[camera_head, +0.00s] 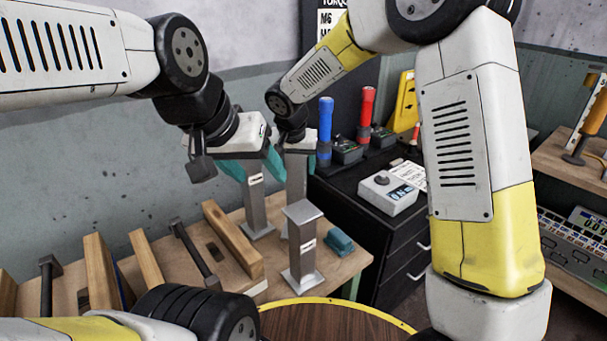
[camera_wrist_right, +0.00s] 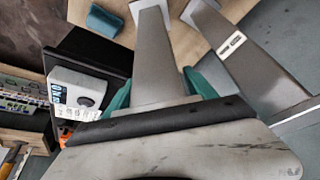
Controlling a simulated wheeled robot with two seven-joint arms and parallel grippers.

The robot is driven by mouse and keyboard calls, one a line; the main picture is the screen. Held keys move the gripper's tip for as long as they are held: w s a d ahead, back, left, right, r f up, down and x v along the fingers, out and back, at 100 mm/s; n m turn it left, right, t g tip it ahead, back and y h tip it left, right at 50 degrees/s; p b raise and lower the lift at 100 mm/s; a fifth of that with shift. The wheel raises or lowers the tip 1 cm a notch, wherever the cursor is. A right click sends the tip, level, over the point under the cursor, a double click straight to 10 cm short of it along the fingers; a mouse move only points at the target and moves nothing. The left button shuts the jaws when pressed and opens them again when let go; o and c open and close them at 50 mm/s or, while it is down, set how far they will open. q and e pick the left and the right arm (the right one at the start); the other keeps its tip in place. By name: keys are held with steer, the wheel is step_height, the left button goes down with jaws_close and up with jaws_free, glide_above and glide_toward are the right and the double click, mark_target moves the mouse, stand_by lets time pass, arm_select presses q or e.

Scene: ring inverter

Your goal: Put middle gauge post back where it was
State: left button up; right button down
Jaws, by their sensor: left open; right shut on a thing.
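Three grey metal gauge posts show in the head view. The front post (camera_head: 302,250) stands upright on the wooden bench, with nothing gripping it. The left post (camera_head: 257,212) stands behind it to the left. My left gripper (camera_head: 253,170) is open, its teal fingers on either side of that post's top. The back post (camera_head: 297,185) is held by my right gripper (camera_head: 297,150), shut around its upper part. The right wrist view shows this held post (camera_wrist_right: 155,60) between the teal fingers; another labelled post (camera_wrist_right: 245,55) is beside it. I cannot tell whether the held post's foot touches the bench.
A teal block (camera_head: 340,241) lies on the bench right of the front post. Wooden bars and dark rods (camera_head: 195,254) fill the left side. A black cabinet (camera_head: 402,240) with a white meter box (camera_head: 387,193) is at right. A round table (camera_head: 335,322) is in front.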

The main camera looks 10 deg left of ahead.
steer(key=shift+f, duration=1.95)
steer(key=shift+c, duration=1.4)
jaws_free()
steer(key=shift+f, duration=0.1)
steer(key=v, duration=1.3)
steer(key=s+d+r+y, duration=0.1)
steer(key=s+d+r, duration=0.3)
steer(key=s+d, duration=0.5)
steer(key=s+d+r, duration=0.3)
steer(key=s+d, duration=0.1)
steer(key=d, duration=0.9)
steer(key=s+d+t+y, duration=0.1)
steer(key=s+d, duration=0.2)
steer(key=s, duration=0.5)
steer(key=shift+s+d+f+n+t, duration=0.15)
steer(key=shift+d+f+n+t, duration=0.15)
steer(key=shift+d+t, duration=0.1)
